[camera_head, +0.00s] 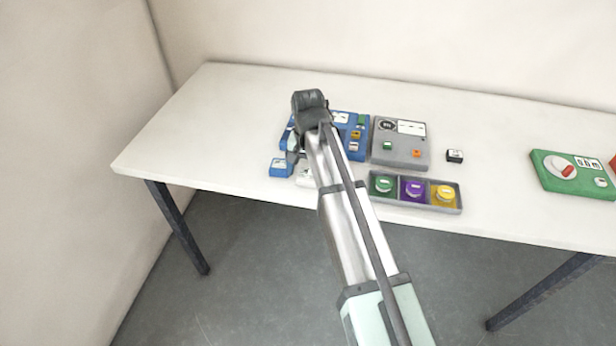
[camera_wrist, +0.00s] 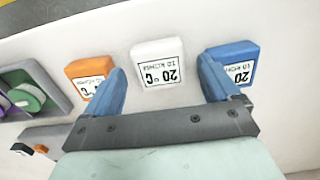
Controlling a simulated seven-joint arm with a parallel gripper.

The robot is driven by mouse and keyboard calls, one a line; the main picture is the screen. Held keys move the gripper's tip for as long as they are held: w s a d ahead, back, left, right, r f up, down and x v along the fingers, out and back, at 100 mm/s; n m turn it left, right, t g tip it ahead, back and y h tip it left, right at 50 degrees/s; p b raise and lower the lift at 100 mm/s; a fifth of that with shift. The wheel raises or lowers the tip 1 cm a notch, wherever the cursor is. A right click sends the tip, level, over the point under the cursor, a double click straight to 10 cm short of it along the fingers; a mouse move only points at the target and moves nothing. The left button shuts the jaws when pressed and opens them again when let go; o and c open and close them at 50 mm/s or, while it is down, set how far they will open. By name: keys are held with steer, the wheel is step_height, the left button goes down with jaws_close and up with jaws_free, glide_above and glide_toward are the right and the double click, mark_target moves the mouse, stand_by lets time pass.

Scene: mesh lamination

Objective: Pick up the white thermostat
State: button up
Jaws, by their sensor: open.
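The white thermostat (camera_wrist: 158,62) lies on the table in the middle of the wrist view, its label reading 20 °C upside down. In the head view only a small part of the white thermostat (camera_head: 304,178) shows beside my arm. My gripper (camera_wrist: 160,67) is open and empty, with its two blue fingers apart and the white thermostat seen between their tips. I cannot tell the remaining height above it. An orange thermostat (camera_wrist: 90,76) is by the left finger, and a blue thermostat (camera_wrist: 233,62) is by the right finger, partly covered by it.
A grey tray (camera_head: 417,208) with green, purple and yellow round pieces is right of my arm. Blue (camera_head: 362,127) and grey (camera_head: 402,160) panels stand behind. A small black block (camera_head: 455,156) and a green panel (camera_head: 560,184) are farther right. The table's left side is clear.

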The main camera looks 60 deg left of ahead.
steer(key=shift+f, duration=0.65)
steer(key=c, duration=1.2)
